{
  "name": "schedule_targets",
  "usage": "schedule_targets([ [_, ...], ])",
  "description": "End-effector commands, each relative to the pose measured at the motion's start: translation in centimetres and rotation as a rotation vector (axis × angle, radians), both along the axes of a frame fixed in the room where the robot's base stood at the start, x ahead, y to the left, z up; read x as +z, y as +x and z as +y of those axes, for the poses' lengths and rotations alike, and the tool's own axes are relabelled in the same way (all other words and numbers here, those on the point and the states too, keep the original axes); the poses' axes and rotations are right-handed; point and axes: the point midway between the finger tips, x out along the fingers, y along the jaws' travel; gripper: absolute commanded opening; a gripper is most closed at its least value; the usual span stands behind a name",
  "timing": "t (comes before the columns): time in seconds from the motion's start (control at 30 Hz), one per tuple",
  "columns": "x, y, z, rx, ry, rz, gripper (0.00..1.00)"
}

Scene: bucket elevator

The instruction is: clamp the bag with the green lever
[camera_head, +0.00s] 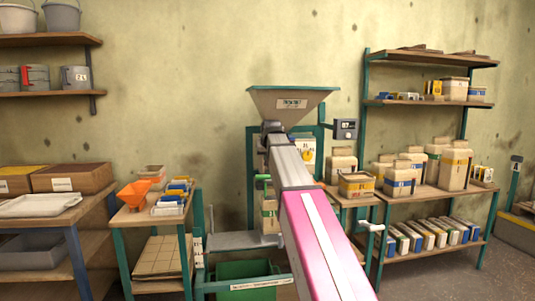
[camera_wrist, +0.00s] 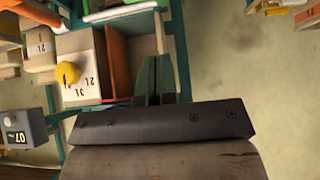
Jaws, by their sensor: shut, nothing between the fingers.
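A short green lever (camera_head: 262,178) shows left of my arm, below the hopper (camera_head: 291,104). A pale upright bag with a label (camera_head: 269,215) stands below the lever, on the grey platform, partly covered by my arm. My gripper (camera_head: 271,127) is at the far end of my arm, just below the hopper and above the lever, apart from the lever and the bag. It is shut and empty; its fingertips are hard to make out. I cannot pick out the lever or the bag in the wrist view.
A display box (camera_head: 345,129) is right of the hopper; it also shows in the wrist view (camera_wrist: 24,130). A crank with a white handle (camera_head: 372,227) is at lower right. A green bin (camera_head: 245,270) is under the platform. Side tables and shelves flank the machine.

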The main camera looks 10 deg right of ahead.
Motion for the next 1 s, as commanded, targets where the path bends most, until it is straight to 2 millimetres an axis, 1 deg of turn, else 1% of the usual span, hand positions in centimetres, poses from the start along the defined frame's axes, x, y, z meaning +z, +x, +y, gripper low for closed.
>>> schedule_targets([
  [0.03,-0.7,0.8,0.0,0.000,0.000,0.002,0.00],
  [0.23,-3.5,3.1,0.0,0.000,0.000,0.002,0.00],
  [0.3,-4.7,2.8,0.0,0.000,0.000,0.002,0.00],
  [0.5,-6.8,2.7,0.0,0.000,0.000,0.001,0.00],
  [0.67,-7.4,2.6,0.0,0.000,0.000,0.000,0.00],
  [1.0,-7.4,2.6,0.0,0.000,0.000,-0.001,0.00],
])
